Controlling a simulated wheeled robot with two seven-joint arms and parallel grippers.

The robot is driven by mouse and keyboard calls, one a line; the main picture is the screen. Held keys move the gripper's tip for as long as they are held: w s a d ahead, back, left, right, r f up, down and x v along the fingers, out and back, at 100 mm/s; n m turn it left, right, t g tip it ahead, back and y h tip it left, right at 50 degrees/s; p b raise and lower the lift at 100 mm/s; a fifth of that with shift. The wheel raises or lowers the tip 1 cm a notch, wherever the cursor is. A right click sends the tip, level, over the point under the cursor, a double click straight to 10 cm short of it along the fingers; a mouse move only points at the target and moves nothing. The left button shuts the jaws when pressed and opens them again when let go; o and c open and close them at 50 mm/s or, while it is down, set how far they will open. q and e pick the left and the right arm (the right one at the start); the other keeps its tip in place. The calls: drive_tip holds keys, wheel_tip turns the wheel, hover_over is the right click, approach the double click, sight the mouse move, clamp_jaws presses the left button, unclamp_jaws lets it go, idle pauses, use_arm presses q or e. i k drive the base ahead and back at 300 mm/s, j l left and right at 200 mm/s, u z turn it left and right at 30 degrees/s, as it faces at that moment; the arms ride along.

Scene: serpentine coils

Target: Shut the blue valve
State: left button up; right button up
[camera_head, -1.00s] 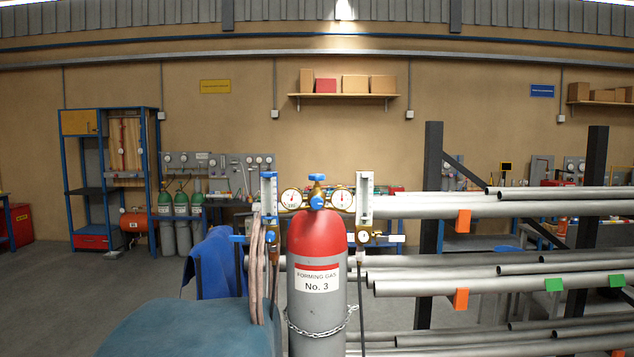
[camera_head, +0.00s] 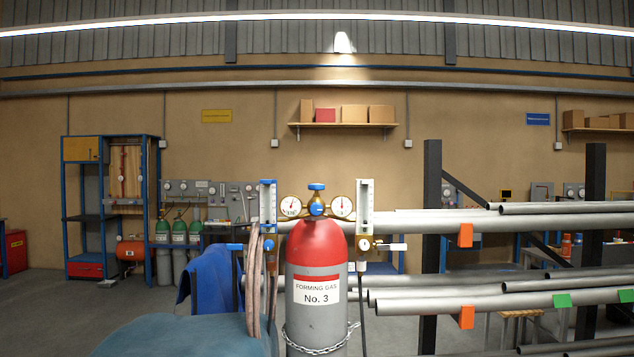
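A grey gas cylinder (camera_head: 302,322) with a red shoulder and a "Forming gas No. 3" label stands upright near the middle. A blue handwheel (camera_head: 317,186) tops its brass valve, with a blue knob (camera_head: 316,209) below, between two round gauges. On the left, beside a blue-framed flowmeter (camera_head: 268,203), a blue lever handle (camera_head: 236,246) lies level, pointing left. On the right, beside a white flowmeter (camera_head: 365,205), a white lever handle (camera_head: 397,247) lies level, pointing right. Which blue part is the named valve I cannot tell for certain. Neither gripper is in view.
Hoses (camera_head: 257,270) hang left of the cylinder, beside a blue cloth (camera_head: 210,280) and a teal rounded surface (camera_head: 180,335) in front. A chain (camera_head: 315,348) circles the cylinder. A rack of long grey pipes (camera_head: 470,300) with orange tags fills the right side.

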sight(316, 188)
drive_tip(key=i+l+z, duration=0.35)
drive_tip(key=l+z, duration=0.15)
drive_tip(key=i+l+z, duration=0.45)
drive_tip(key=k, duration=0.05)
